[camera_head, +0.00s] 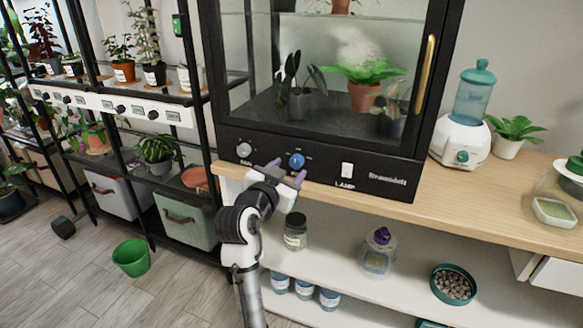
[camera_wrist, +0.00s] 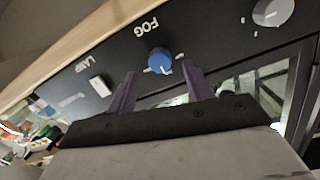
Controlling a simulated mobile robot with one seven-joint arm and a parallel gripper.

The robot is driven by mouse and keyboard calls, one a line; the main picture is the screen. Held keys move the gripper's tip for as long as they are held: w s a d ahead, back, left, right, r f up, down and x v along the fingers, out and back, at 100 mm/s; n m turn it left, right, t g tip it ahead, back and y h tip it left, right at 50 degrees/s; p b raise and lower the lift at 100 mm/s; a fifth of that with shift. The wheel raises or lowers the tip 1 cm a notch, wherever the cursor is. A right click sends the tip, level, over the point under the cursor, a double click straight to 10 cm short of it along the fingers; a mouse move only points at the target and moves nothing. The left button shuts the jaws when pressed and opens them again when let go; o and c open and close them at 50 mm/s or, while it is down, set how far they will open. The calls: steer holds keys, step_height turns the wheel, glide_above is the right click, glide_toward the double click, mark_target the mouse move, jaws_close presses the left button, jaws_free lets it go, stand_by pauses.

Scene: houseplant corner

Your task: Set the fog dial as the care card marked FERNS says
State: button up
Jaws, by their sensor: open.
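The blue fog dial (camera_head: 296,160) is on the black front panel of the glass cabinet. In the wrist view the dial (camera_wrist: 160,60) sits under the word FOG, with light marks around it. Which mark it points to is too small to tell. My gripper (camera_head: 287,172) is open in front of the panel, close to the dial. In the wrist view its two purple fingers (camera_wrist: 160,80) appear on either side of the dial; I cannot tell whether they touch it. I can read no care card marked FERNS.
A grey dial (camera_head: 244,149) is left of the fog dial and a white lamp switch (camera_head: 347,170) is right of it. Inside the cabinet (camera_head: 439,110) stand potted plants and whitish haze. A humidifier (camera_head: 463,140) stands on the wooden top.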

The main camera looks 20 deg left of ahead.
steer(key=s, duration=0.4)
steer(key=shift+s+a+r, duration=0.1)
steer(key=shift+s+r, duration=0.05)
steer(key=shift+s, duration=0.05)
